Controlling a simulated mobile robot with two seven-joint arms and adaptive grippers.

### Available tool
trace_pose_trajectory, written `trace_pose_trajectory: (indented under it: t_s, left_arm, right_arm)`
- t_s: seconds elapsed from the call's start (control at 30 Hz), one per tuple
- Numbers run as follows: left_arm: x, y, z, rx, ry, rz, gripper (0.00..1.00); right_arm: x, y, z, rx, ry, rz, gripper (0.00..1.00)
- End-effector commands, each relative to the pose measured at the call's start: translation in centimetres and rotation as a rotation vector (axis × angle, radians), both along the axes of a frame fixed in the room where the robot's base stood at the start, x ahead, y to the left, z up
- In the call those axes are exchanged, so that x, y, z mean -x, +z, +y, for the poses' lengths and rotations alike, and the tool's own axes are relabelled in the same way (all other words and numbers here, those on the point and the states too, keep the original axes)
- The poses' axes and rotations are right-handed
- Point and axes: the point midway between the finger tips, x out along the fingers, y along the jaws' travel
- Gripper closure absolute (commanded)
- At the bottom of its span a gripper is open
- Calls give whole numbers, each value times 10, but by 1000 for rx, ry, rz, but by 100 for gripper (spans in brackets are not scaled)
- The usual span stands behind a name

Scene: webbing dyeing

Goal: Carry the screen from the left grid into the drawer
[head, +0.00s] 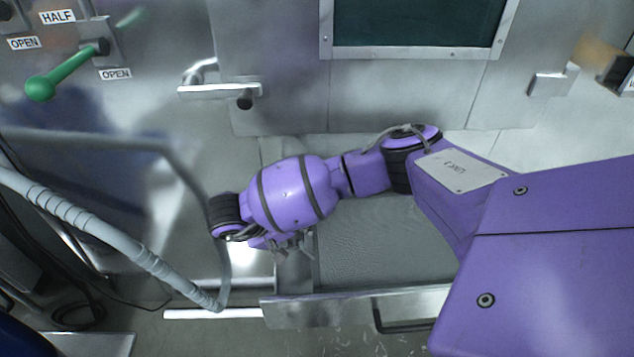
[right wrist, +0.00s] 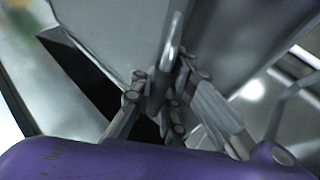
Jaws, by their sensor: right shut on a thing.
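An open drawer with a metal front (head: 345,308) lies below the machine's steel face. A grey, finely textured panel (head: 385,245), which looks like the mesh screen, lies flat inside it, partly hidden by my right arm. My right gripper (head: 292,246) is at the drawer's left end, largely hidden by its own wrist in the head view. In the right wrist view its fingers (right wrist: 165,97) are closed around a metal loop handle (right wrist: 172,48). I cannot tell whether this handle belongs to the screen. My left gripper and the left grid do not show clearly.
A green-knobbed lever (head: 66,72) and a metal door handle (head: 220,90) stick out of the steel face. A grey hose (head: 110,235) and a bent tube run at the left. A dark window (head: 415,22) is above. Floor shows in front of the drawer.

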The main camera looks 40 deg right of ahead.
Motion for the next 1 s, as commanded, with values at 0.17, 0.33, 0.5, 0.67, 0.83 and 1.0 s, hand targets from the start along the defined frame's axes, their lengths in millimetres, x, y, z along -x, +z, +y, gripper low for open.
trace_pose_trajectory:
  t_s: [0.17, 0.33, 0.5, 0.67, 0.83, 1.0]
  left_arm:
    - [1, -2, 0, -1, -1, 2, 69]
    - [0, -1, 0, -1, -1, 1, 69]
    - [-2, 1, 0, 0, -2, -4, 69]
    - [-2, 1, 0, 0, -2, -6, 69]
    - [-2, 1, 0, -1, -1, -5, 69]
    - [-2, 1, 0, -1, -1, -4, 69]
  right_arm:
    - [3, -25, -1, 4, -2, 8, 100]
    - [1, -33, -2, 7, -2, 4, 100]
    - [1, -32, -2, 6, -1, 3, 100]
    - [1, -34, 0, 0, -1, 1, 79]
    - [0, -33, 0, 0, 0, 0, 69]
    - [0, -33, 0, 0, 0, 0, 69]
